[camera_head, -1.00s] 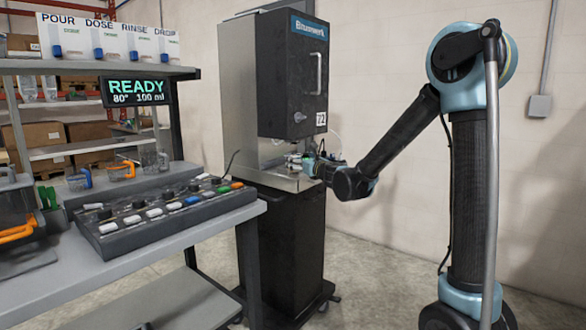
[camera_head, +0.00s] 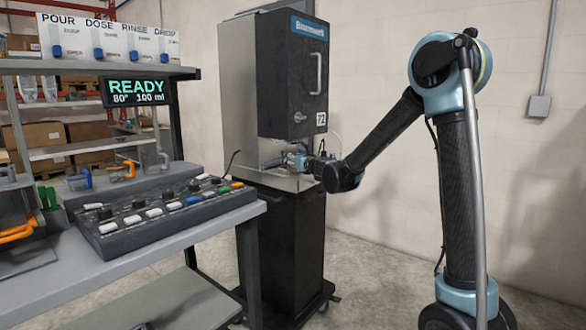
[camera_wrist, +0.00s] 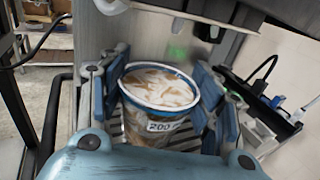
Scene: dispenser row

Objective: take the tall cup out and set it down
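The tall cup (camera_wrist: 160,95) is a clear cup with a blue rim and a "200" label, with white and brown contents. It stands upright inside the dispenser (camera_head: 292,90) and fills most of the wrist view. My gripper (camera_wrist: 163,75) has its blue finger pads on both sides of the cup, with narrow gaps that suggest it is open around the cup. In the head view, my gripper (camera_head: 299,160) reaches into the dispenser's bay from the right. The cup is hard to make out there.
The bay's metal ledge (camera_head: 268,180) lies under the gripper, with the dispenser body close above. A grey bench (camera_head: 150,252) with a button panel (camera_head: 165,212) stands at the left. A green light spot (camera_wrist: 178,51) shows on the bay's back wall.

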